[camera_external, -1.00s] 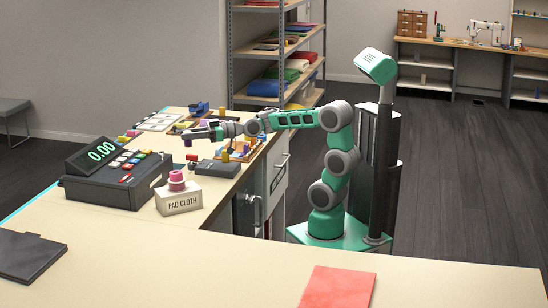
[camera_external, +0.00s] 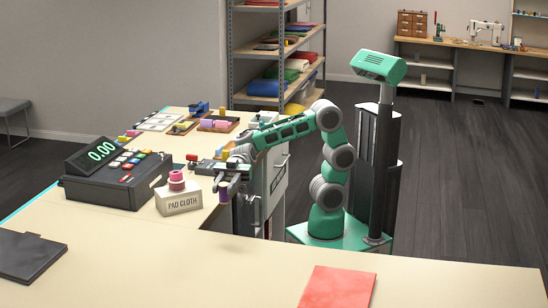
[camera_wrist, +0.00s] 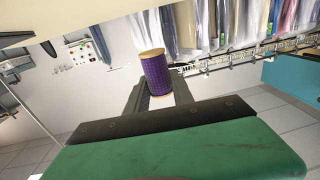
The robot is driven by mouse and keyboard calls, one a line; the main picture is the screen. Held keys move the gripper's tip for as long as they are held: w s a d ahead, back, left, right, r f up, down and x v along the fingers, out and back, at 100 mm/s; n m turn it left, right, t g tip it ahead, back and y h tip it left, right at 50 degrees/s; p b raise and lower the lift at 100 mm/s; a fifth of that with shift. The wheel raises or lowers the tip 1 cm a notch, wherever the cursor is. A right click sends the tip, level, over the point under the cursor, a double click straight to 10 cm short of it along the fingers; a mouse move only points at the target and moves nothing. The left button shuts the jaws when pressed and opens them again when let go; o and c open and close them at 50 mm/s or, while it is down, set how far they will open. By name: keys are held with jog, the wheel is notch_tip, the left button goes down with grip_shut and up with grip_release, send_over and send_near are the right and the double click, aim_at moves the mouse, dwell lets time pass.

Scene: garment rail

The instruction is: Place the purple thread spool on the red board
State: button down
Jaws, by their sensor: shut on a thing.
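The red board (camera_external: 338,288) lies flat on the near counter at the lower right, well apart from my gripper. Its visible top is bare.
A cash register (camera_external: 115,175) and a white pad cloth box (camera_external: 180,200) with a pink stack (camera_external: 177,181) on it stand left of my gripper. A dark flat folder (camera_external: 30,257) lies at the near left. The near counter is clear between folder and red board.

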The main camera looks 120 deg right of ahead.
jog(key=s+a+f+n+g+y, duration=0.1)
jog(key=a+f, duration=0.2)
jog(key=f, duration=0.2)
jog(key=shift+s+a+g, duration=0.3)
jog(key=shift+a, duration=0.1)
notch_tip(320, 180, down, 10)
jog(key=shift+r+b, duration=0.2)
jog(key=shift+b, duration=0.5)
jog(key=shift+f+b, duration=0.25)
jog(key=shift+b, duration=0.1)
jog(key=c, duration=1.1)
grip_release()
jog(key=shift+r+p, duration=0.2)
jog(key=shift+p, duration=0.2)
